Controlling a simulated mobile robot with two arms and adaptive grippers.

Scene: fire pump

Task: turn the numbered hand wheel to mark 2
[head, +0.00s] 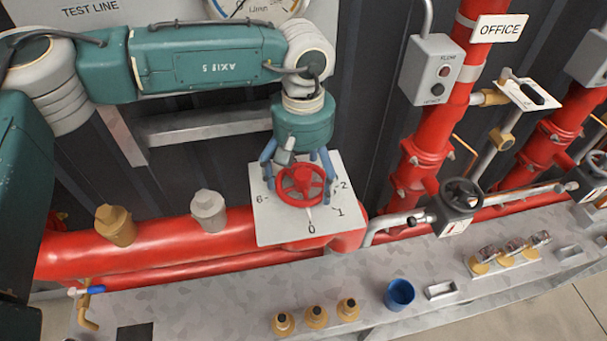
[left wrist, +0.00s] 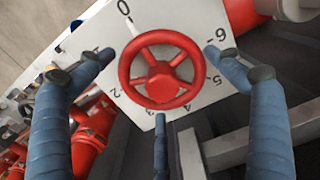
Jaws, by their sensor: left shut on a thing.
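The red hand wheel (head: 301,185) sits on a white plate (head: 268,226) with numbers around it; 0, 1, 2 and 6 show in the head view. A small white pointer at the wheel's lower edge points close to 0. My left gripper (head: 300,179) comes down from above with its blue fingers around the wheel, shut on it. In the left wrist view the wheel (left wrist: 160,70) lies between the three fingers, with 0 at the upper left and 2 at the lower left. Finger contact with the rim is hard to see. My right gripper is not in view.
A thick red pipe (head: 150,248) runs behind a grey bench (head: 210,300). On the bench stand several brass fittings (head: 316,317) and a blue cup (head: 399,294). A black hand wheel (head: 461,194) and red upright pipes stand at the right.

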